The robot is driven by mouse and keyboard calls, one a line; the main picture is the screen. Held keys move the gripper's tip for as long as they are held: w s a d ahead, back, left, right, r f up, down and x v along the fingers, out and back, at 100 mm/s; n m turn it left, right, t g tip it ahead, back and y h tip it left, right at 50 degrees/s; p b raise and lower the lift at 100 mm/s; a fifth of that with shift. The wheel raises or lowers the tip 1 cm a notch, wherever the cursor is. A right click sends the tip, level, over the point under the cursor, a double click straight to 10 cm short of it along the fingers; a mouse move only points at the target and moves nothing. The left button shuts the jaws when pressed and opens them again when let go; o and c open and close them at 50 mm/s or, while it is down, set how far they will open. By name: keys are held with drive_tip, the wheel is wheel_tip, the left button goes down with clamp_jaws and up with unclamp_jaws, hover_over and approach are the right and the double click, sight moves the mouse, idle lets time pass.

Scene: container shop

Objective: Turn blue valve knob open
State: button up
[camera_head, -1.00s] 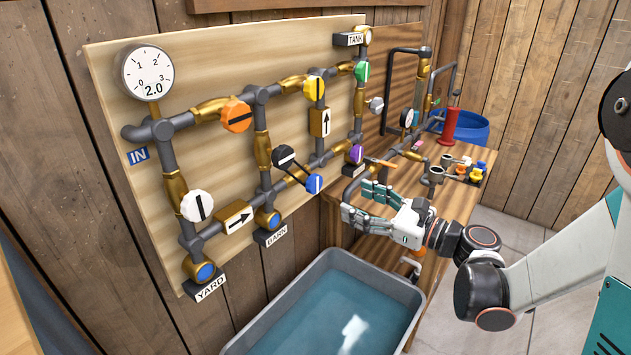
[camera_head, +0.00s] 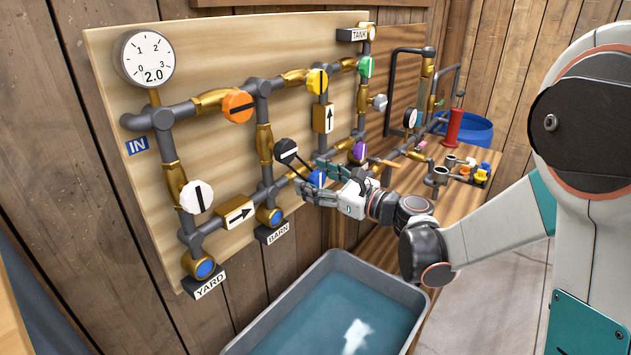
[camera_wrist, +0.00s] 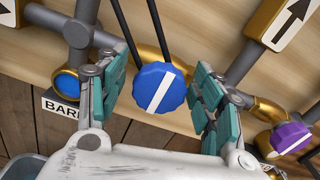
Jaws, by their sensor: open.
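The blue valve knob (camera_head: 317,178) with a white stripe sits on the lower pipe of the wooden board. In the wrist view the blue knob (camera_wrist: 159,88) shows between my two teal-padded fingers, its white stripe slanting. My gripper (camera_head: 308,178) is open around the knob's sides, with a gap visible between each finger and the knob in the wrist view. My gripper (camera_wrist: 160,100) holds nothing. In the head view my fingers hide part of the knob.
A black knob (camera_head: 286,150) is linked by a dark bar toward the blue knob. A purple knob (camera_head: 360,151) is close at right, also in the wrist view (camera_wrist: 290,138). White (camera_head: 196,197) and orange (camera_head: 238,106) knobs are further left. A water tub (camera_head: 400,290) stands below.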

drive_tip(key=c, duration=1.1)
drive_tip(key=shift+n, duration=0.4)
drive_tip(key=n, duration=0.3)
drive_tip(key=shift+a+n, duration=0.1)
drive_tip(key=shift+n, duration=0.3)
drive_tip(key=n, duration=0.4)
drive_tip(key=shift+s+f+n+b, duration=0.1)
drive_tip(key=shift+n+b, duration=0.2)
drive_tip(key=shift+b, duration=0.05)
drive_tip(key=n, duration=0.8)
drive_tip(key=shift+f+n, duration=0.1)
drive_tip(key=shift+n, duration=0.2)
